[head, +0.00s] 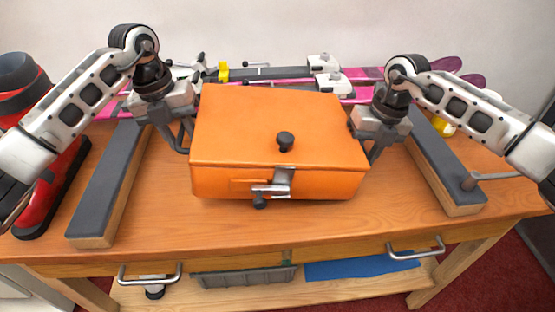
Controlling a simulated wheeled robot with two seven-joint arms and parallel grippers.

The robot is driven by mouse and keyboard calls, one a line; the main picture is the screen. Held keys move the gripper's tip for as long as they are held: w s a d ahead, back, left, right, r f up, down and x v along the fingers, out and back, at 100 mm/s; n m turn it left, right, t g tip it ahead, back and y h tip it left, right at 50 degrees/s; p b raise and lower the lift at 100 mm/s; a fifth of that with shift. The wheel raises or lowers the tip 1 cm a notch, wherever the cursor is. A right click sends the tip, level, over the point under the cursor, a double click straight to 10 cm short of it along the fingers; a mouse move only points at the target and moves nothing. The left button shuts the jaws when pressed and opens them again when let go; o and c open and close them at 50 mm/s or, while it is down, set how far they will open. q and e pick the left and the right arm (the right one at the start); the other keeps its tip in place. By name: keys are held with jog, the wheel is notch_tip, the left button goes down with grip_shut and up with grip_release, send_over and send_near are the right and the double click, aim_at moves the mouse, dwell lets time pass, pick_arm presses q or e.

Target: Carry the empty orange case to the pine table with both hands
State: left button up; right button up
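The orange case (255,125) is a box with its lid closed, a dark knob on top and a metal latch at the front. It is level over the middle of the wooden bench (290,228); I cannot tell whether it rests there or hangs just above. My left gripper (184,148) points down at the case's left side. My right gripper (367,156) points down at its right side. The fingertips are close against the sides, and their contact with the case is hidden. The inside of the case is hidden. No separate pine table can be made out.
Dark-topped wooden blocks flank the case at left (108,180) and right (440,160). A red boot (60,185) stands at far left. Pink skis (440,72) with bindings lie along the back. A metal lever (490,178) sticks out at right. Drawer handles (150,278) project in front.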

pick_arm(q)
jog(key=shift+r, duration=0.3)
pick_arm(e)
jog(key=v, duration=1.1)
jog(key=shift+r, duration=0.4)
